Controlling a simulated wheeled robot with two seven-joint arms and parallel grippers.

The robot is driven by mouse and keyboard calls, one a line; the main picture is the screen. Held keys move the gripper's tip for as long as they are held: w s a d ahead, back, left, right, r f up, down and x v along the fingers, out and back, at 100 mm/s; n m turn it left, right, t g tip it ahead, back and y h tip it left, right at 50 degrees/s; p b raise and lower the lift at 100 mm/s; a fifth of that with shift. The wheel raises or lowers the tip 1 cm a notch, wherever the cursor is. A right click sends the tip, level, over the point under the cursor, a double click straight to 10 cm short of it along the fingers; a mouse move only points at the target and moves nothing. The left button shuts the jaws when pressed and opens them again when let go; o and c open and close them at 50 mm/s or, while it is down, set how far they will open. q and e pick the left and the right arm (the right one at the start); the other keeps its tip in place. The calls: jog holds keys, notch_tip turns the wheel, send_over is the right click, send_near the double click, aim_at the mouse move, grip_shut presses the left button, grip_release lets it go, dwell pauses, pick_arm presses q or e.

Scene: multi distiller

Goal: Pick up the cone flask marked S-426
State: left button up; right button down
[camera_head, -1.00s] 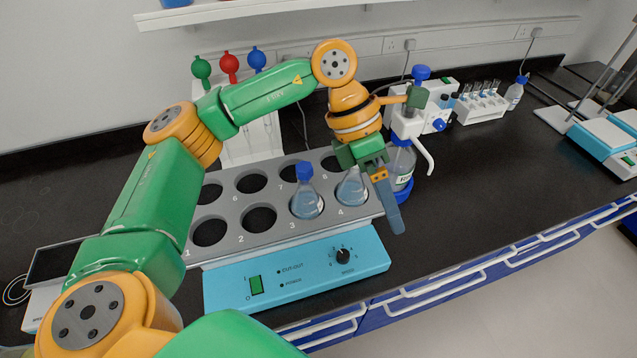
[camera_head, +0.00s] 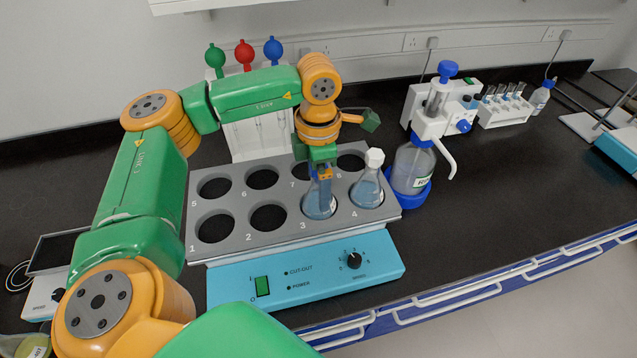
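Two cone flasks stand in the front row of the grey rack of a multi-position heater. One flask (camera_head: 319,207) is in position 3; my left gripper hides its top, which showed a blue cap earlier. The other flask (camera_head: 367,191), with a white cap, is in position 4. No S-426 marking is legible on either. My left gripper (camera_head: 322,192) points down over the position 3 flask, with its fingers in front of or around the neck. I cannot tell whether it is open or shut. My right gripper is not in view.
The rack (camera_head: 240,240) has several empty round holes. A bottle-top dispenser on a bottle (camera_head: 411,168) stands close to the rack's right end. A tube rack (camera_head: 506,112) is at the back right. Red, green and blue knobs (camera_head: 243,52) rise behind the rack.

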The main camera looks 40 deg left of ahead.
pick_arm(q)
grip_shut()
jog(key=shift+r, duration=0.1)
